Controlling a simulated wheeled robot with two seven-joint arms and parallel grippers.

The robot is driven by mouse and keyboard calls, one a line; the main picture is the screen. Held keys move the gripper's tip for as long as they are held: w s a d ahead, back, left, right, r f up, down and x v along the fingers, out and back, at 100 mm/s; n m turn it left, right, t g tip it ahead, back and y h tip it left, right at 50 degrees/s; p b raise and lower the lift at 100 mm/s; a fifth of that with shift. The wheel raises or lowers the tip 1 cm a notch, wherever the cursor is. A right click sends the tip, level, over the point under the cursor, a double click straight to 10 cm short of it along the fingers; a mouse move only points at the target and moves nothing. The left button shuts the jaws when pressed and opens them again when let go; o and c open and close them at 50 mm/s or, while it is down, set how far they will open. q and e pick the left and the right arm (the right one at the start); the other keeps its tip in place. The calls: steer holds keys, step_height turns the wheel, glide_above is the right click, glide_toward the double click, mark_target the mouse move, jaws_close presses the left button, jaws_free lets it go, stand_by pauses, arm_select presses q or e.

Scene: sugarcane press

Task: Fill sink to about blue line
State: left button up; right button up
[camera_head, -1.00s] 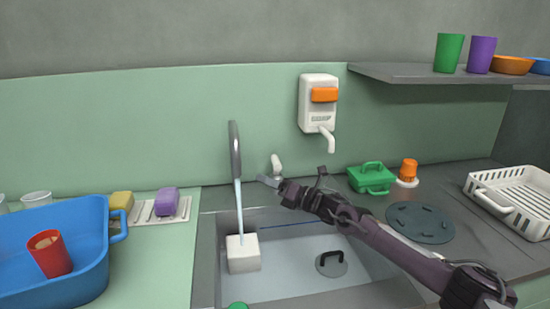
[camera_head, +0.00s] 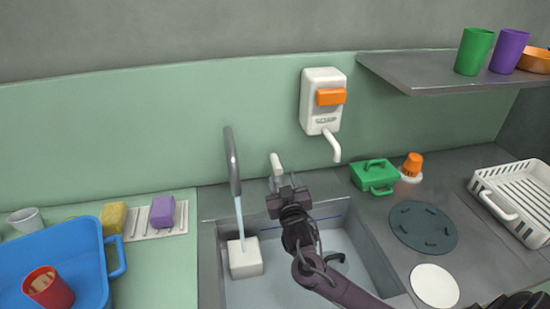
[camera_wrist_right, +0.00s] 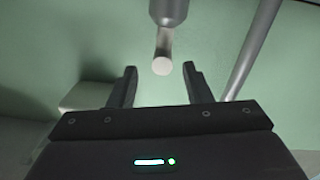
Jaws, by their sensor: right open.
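The sink (camera_head: 208,285) is in the lower middle of the head view. A thin stream of water (camera_head: 240,215) runs from the tall grey faucet (camera_head: 232,160) onto a white block (camera_head: 244,258) in it. The pale tap lever (camera_head: 277,163) stands right of the faucet. My right gripper (camera_head: 281,184) is open in front of the lever. In the right wrist view, the lever's round end (camera_wrist_right: 161,66) shows between the open fingertips (camera_wrist_right: 160,80). Contact is unclear.
The faucet tube (camera_wrist_right: 253,48) rises close on the right in the wrist view. A white dispenser (camera_head: 322,105) hangs on the wall above right. A green box (camera_head: 374,176) and a dark round mat (camera_head: 423,228) lie right; a blue tub (camera_head: 50,265) stands left.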

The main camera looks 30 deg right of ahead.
mark_target(275, 166)
steer(key=x, duration=0.7)
steer(key=shift+w+a, duration=0.1)
steer(key=shift+w, duration=0.25)
steer(key=shift+c, duration=0.4)
steer(key=c, duration=0.9)
steer(key=shift+h, duration=0.3)
steer(key=m+g+h+b, duration=0.1)
steer(key=m+h, duration=0.1)
steer(key=m+g+h+b, duration=0.1)
steer(key=m+h, duration=0.1)
steer(key=h, duration=0.1)
steer(key=shift+w+a+f+g, duration=0.1)
steer(key=shift+a+g, duration=0.1)
steer(key=shift+g, duration=0.2)
steer(key=shift+m+g+h+b, duration=1)
steer(key=shift+g+h+b, duration=0.2)
steer(key=shift+h, duration=0.1)
